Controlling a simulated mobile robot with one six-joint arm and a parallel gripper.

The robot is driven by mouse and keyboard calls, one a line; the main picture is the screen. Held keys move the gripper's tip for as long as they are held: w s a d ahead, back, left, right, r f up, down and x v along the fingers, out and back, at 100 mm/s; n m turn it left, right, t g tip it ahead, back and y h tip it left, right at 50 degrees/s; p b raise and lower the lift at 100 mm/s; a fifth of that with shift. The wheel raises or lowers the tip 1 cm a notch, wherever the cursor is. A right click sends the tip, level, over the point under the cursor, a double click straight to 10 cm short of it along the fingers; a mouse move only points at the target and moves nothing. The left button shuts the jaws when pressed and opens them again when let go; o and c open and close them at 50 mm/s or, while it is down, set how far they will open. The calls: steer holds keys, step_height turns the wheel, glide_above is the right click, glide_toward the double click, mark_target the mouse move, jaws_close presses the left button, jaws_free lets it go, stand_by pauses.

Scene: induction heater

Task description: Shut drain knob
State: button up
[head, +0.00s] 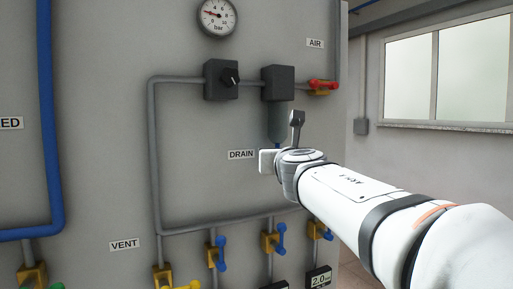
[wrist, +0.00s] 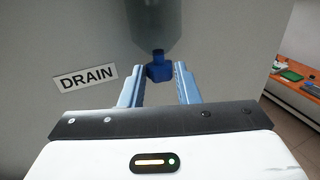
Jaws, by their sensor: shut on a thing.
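The drain knob (wrist: 158,71) is small and blue, under the grey filter bowl (wrist: 160,28) and beside the DRAIN label (wrist: 87,77) in the wrist view. My gripper (wrist: 158,79) has its two light blue fingers on either side of the knob, shut on it. In the head view the bowl (head: 277,121) hangs below a dark block, right of the DRAIN label (head: 241,155). There the wrist of my arm hides most of the knob and the fingers.
A red AIR valve handle (head: 323,84) is at upper right. A black regulator with a knob (head: 221,80) and a pressure gauge (head: 217,16) are at upper left of the bowl. Blue-handled valves (head: 281,238) line the lower pipe. An orange-topped bench (wrist: 300,75) stands far right.

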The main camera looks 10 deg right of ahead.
steer(key=shift+w+a+r+m+g+h+p, duration=0.15)
steer(key=shift+a+m+g+h+p, duration=0.3)
steer(key=shift+m+g+h, duration=1.05)
steer(key=shift+w+a+f+m+g+h+p, duration=0.15)
steer(key=shift+m+g+h+p, duration=0.45)
steer(key=shift+m+h, duration=1.7)
steer(key=shift+w+a+r+m+g+h+p, duration=0.1)
steer(key=shift+a+m+g+h+p, duration=0.45)
steer(key=shift+h, duration=2.15)
steer(key=shift+d+m+g, duration=0.25)
steer(key=shift+m+g, duration=0.3)
steer(key=o, duration=0.9)
steer(key=shift+o, duration=0.3)
steer(key=shift+d, duration=0.1)
